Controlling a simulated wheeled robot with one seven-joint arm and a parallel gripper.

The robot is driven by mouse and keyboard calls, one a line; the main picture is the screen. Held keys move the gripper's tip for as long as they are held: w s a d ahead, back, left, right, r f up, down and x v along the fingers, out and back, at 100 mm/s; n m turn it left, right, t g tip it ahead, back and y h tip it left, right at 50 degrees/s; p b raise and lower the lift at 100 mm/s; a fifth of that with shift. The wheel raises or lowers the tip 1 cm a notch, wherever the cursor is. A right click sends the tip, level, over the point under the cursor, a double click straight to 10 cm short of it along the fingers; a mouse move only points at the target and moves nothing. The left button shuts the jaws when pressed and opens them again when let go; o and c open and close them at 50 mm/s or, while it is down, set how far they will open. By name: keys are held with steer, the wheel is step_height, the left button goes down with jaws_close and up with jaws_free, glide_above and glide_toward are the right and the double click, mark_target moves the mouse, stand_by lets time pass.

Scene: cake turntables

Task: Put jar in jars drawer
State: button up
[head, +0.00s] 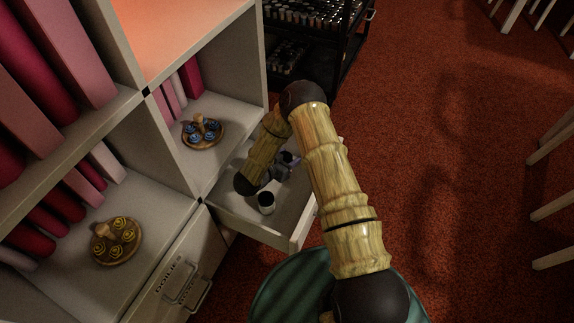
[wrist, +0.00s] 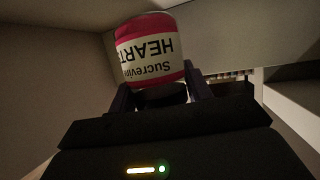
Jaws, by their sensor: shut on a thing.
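The jar (wrist: 150,50) has a red band and a white label reading "Sucrevin" and "HEART", upside down in the wrist view. My gripper (head: 286,164) is shut on it, with a dark finger on either side. In the head view my gripper is over the open white drawer (head: 297,232), towards its far side. The held jar is hard to make out there, small and partly hidden by my gripper and arm.
A white shelf unit (head: 258,60) stands above and left of the drawer. It holds pink and red books and two round wooden trays (head: 203,133) (head: 117,241). A closed labelled drawer (head: 180,285) is at lower left. A black cart (head: 345,50) stands behind.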

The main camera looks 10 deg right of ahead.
step_height(320, 180, down, 4)
steer(key=shift+r+b, duration=0.1)
steer(key=shift+b, duration=1.05)
steer(key=shift+r, duration=0.1)
steer(key=o, duration=1)
steer(key=shift+o, duration=0.2)
